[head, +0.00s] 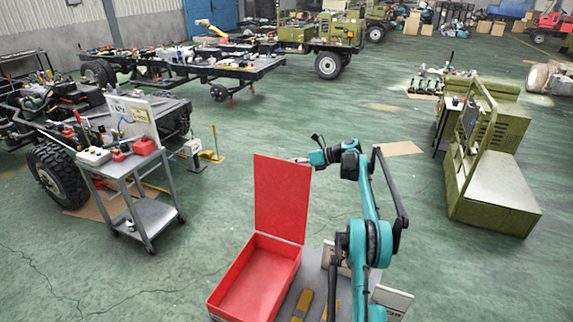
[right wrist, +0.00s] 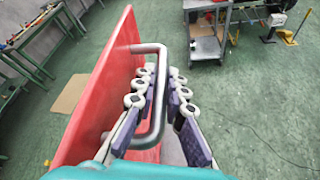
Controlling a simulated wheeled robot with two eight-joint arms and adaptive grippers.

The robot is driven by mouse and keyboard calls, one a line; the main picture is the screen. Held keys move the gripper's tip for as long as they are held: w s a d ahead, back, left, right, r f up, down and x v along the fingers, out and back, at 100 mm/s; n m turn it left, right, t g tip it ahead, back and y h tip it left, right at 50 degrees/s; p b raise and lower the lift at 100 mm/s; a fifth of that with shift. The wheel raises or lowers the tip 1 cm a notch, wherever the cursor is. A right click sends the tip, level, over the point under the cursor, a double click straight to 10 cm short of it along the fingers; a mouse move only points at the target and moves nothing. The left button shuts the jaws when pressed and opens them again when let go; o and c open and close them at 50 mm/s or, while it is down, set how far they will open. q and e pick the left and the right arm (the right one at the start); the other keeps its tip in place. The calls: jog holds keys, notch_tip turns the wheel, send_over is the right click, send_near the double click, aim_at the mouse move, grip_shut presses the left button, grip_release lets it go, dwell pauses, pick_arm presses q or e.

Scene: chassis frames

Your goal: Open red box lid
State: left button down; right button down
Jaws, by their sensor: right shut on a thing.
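The red box (head: 213,305) stands open at the bottom of the head view, and its inside looks empty. Its red lid (head: 282,198) stands upright from the far edge. In the right wrist view the lid (right wrist: 92,92) is seen edge-on, with a grey bar handle (right wrist: 158,103) on its outer side. My right gripper (right wrist: 168,82) is shut on the handle, one finger inside the loop and one outside. In the head view the right gripper (head: 300,160) is partly hidden behind the lid. My left gripper is out of view.
The box sits on a grey surface (head: 310,272) with yellow-brown pieces (head: 302,305) beside it. A grey tool cart (head: 150,215) stands to the left. An olive machine (head: 495,205) stands to the right.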

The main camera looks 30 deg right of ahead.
jog(key=c, duration=1.6)
grip_release()
jog(key=v, duration=1.2)
jog(key=shift+w, duration=0.1)
jog(key=shift+f, duration=0.1)
